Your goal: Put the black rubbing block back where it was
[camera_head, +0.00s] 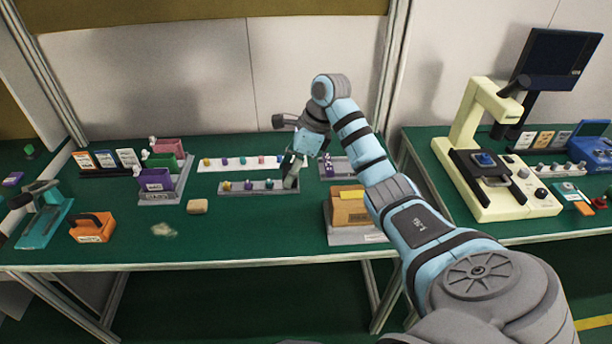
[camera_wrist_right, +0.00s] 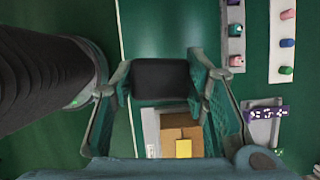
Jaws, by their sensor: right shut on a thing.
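My right gripper (camera_head: 290,178) is over the green table, by the right end of the front grey rail with small coloured pieces. In the right wrist view, the right gripper (camera_wrist_right: 164,82) is shut on the black rubbing block (camera_wrist_right: 160,78). The block sits between the two fingers, with its flat dark face toward the camera. In the head view I cannot make out the block, as the gripper and its arm cover that spot. The block's former place cannot be told from these frames. My left gripper is not in view.
A brown box (camera_head: 349,210) on a grey stand is right of the gripper. The front rail (camera_head: 240,191) lies left of it. A tan block (camera_head: 197,207) and orange tool (camera_head: 92,227) are further left. The front middle of the green table (camera_head: 260,235) is clear.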

